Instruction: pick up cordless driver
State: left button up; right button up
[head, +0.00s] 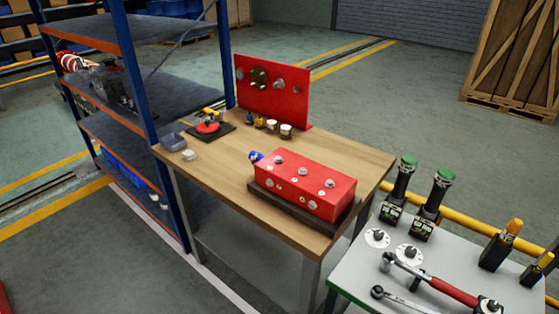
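Neither of my grippers is in view. I cannot tell for certain which object is the cordless driver. Two upright black tools with green tops stand on the grey table at the lower right: one black-and-green tool (402,182) and a second one (433,194) to its right. Each stands on or in a black base with green markings. Nothing is seen holding them.
The grey table (348,283) also bears white discs (377,238), a red-handled wrench (440,284) and orange-topped black items (499,246). A wooden workbench (222,182) holds a red block (303,181) and upright red panel (273,90). A blue-framed shelf (135,75) stands left.

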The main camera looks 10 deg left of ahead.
aim_at(444, 179)
jog(key=i+j+z, duration=0.15)
jog(key=z, duration=0.2)
jog(key=i+j+z, duration=0.2)
jog(key=z, duration=0.15)
jog(key=i+j+z, duration=0.15)
jog(key=j+z, duration=0.2)
